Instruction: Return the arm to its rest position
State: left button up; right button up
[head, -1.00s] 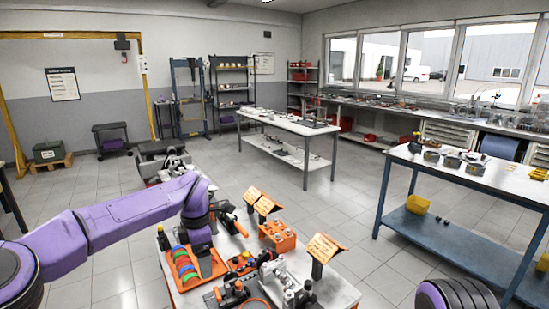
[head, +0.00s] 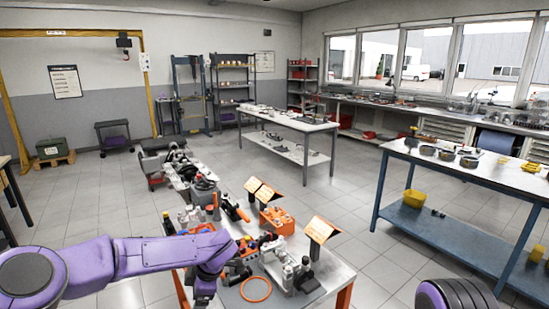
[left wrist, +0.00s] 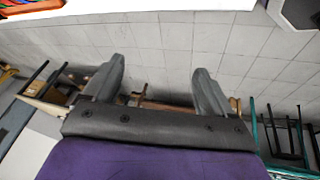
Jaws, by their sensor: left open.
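My purple left arm (head: 130,258) comes in from the left in the head view and bends down at its wrist beside the near edge of the work table (head: 330,276). Its gripper is below the picture there. In the left wrist view my left gripper (left wrist: 156,78) is open, with its two grey fingers apart and nothing between them. Tiled floor (left wrist: 165,50) lies beyond the fingers. Only a purple and black part of my right arm (head: 455,293) shows at the bottom right; its gripper is out of view.
The work table carries orange trays, tools, an orange ring (head: 256,289) and small sign stands (head: 320,229), close to my left wrist. A blue bench (head: 450,225) with a yellow bin (head: 415,198) stands at the right. Floor at the left (head: 80,200) is clear.

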pick_arm(q)
jog(key=s+a+f+m+t+y+b, duration=0.1)
jog(key=s+a+f+m+t+b, duration=0.3)
jog(key=s+f, duration=0.6)
jog(key=s+a+f+m+t+y+b, duration=0.1)
jog(key=s+f+m, duration=0.45)
jog(key=f, duration=0.85)
jog(key=s+a+f+m+g+h+b, duration=0.1)
jog(key=s+a+f+m, duration=0.1)
jog(key=s, duration=0.9)
jog(key=s+a+f+m+g+h+b, duration=0.1)
jog(key=s+a+f+m+h, duration=0.1)
jog(key=s, duration=0.9)
jog(key=shift+a+f+m+g+b, duration=0.3)
jog(key=shift+f+m+b, duration=0.05)
jog(key=shift+f+m, duration=0.25)
